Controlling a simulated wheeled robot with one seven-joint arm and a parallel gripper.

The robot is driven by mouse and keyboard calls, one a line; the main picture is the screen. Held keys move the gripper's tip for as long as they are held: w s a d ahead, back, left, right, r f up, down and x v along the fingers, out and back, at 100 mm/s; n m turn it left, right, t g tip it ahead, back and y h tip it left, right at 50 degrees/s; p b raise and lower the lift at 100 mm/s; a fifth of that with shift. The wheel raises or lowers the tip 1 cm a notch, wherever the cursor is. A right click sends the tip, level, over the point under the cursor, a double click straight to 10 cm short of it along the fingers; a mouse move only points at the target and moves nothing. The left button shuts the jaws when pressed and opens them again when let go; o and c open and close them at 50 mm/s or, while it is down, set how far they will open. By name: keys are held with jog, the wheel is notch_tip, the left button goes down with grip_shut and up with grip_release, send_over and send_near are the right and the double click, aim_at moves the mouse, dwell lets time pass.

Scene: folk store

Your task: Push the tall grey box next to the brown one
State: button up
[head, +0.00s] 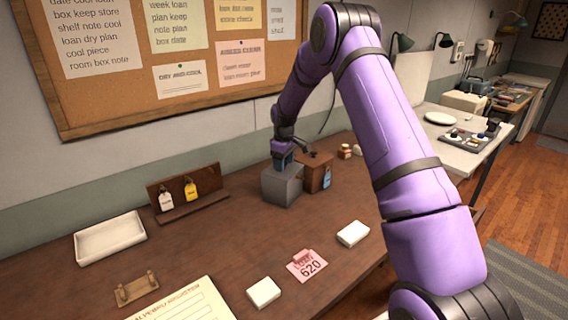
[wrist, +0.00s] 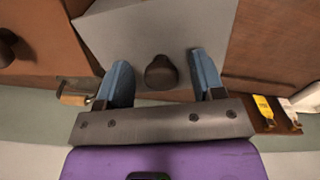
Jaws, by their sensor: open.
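The grey box (head: 281,187) stands on the brown table, and its top (wrist: 160,30) fills the middle of the wrist view with a dark round knob (wrist: 161,73) on it. The brown box (head: 318,174) stands close to its right in the head view, with a blue tag (head: 326,177) on its front. In the wrist view the brown box (wrist: 40,40) is at the left; I cannot tell whether the two touch. My gripper (wrist: 160,75) is open above the grey box, its blue fingers on either side of the knob. In the head view my gripper (head: 283,158) hides part of the box's top.
A wooden rack (head: 187,195) with two tags stands to the left along the wall. A white tray (head: 110,238) lies further left. Table between rack and card is clear.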

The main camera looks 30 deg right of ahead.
notch_tip(320, 180, up, 10)
jog(key=shift+r, duration=0.25)
dwell(0.6)
jog(key=s+a+r+m+t, duration=0.15)
jog(key=s+a+r, duration=0.25)
jog(key=s+r, duration=0.65)
jog(key=s+a+r+m+t, duration=0.15)
jog(key=s+a+r, duration=0.25)
jog(key=s+r, duration=0.65)
jog(key=s+a+f+m+t, duration=0.1)
jog(key=s+a+m+t, duration=0.1)
jog(key=s, duration=2.4)
jog(key=shift+s+a+m, duration=0.35)
jog(key=shift+a+m, duration=0.2)
jog(key=shift+m, duration=0.15)
